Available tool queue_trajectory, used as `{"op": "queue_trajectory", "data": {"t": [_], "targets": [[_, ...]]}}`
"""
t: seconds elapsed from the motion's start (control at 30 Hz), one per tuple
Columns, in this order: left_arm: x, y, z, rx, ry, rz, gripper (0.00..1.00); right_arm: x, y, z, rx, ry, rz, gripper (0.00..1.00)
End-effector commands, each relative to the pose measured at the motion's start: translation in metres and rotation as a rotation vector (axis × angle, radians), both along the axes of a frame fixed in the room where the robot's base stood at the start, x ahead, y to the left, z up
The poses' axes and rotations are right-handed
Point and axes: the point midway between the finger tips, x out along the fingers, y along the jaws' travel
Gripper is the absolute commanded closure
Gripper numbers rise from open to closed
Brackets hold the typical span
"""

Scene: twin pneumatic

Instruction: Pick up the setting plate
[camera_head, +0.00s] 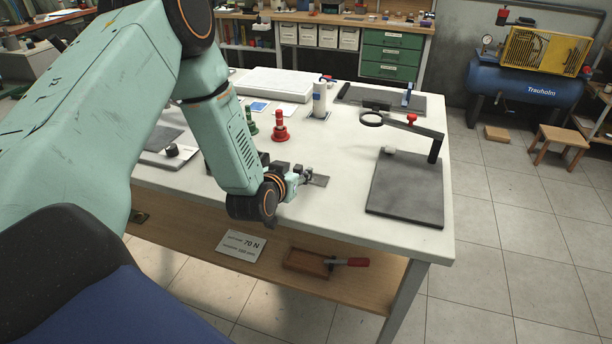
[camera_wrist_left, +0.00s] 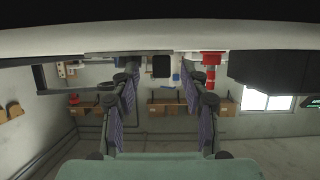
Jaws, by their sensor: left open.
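My left gripper (camera_head: 303,177) is low over the front of the white worktable (camera_head: 330,222). Its two fingers stand apart in the left wrist view (camera_wrist_left: 160,95). A small grey flat plate (camera_head: 320,181) lies on the table right at the fingertips; I cannot tell whether they touch. A small dark square (camera_wrist_left: 162,67) shows between the fingers in the left wrist view; I cannot tell what it is. A pale card marked 70 N (camera_head: 241,246) is on the wooden shelf below the tabletop. I cannot tell for certain which one is the setting plate. My right gripper is not in view.
A red knobbed piece (camera_head: 280,128) and a green one (camera_head: 251,122) stand behind the gripper. A white bottle (camera_head: 319,100) stands farther back. The table between plate and base is clear.

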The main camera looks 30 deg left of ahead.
Motion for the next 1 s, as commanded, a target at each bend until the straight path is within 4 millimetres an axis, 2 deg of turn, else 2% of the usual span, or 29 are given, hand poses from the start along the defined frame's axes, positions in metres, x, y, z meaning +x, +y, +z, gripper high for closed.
{"op": "queue_trajectory", "data": {"t": [0.2, 0.73, 1.0], "targets": [[0.0021, 0.0012, 0.0003, 0.001, -0.001, 0.001, 0.55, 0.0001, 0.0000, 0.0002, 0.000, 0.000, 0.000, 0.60], [0.0016, 0.0013, 0.0001, 0.000, 0.000, 0.001, 1.00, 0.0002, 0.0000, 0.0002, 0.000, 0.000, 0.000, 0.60], [0.0015, 0.0012, 0.0000, 0.000, 0.000, 0.001, 1.00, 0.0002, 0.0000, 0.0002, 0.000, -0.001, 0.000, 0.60]]}}
